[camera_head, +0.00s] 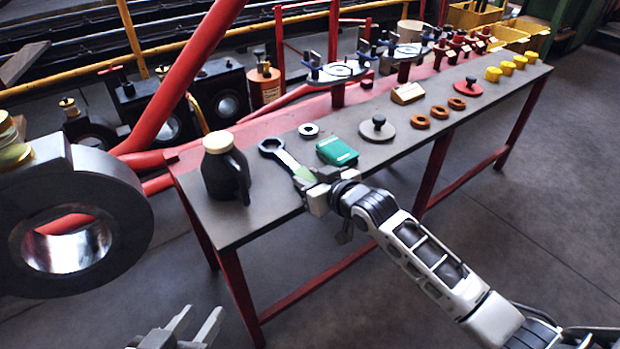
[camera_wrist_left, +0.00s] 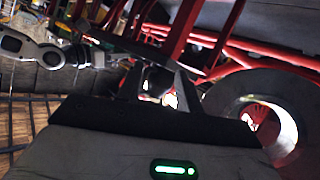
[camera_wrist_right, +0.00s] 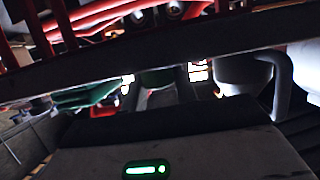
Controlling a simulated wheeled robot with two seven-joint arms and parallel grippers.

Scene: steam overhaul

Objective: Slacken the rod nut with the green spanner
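The green spanner (camera_head: 283,158) lies on the near left part of the bench, its dark ring head pointing away from me and its green handle toward me. My right gripper (camera_head: 314,181) is at the handle end; whether its fingers are closed on it is unclear. A green patch shows between its fingers in the right wrist view (camera_wrist_right: 158,79). My left gripper (camera_head: 196,326) is open and empty, low in front of the bench; its spread fingers show in the left wrist view (camera_wrist_left: 158,90). A big steel rod end (camera_head: 130,205) with brass fittings (camera_head: 10,145) fills the left side. I cannot make out which part is the rod nut.
A black jug (camera_head: 224,170) stands left of the spanner. The bench (camera_head: 270,215) continues right with several small parts. Floor in front is clear.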

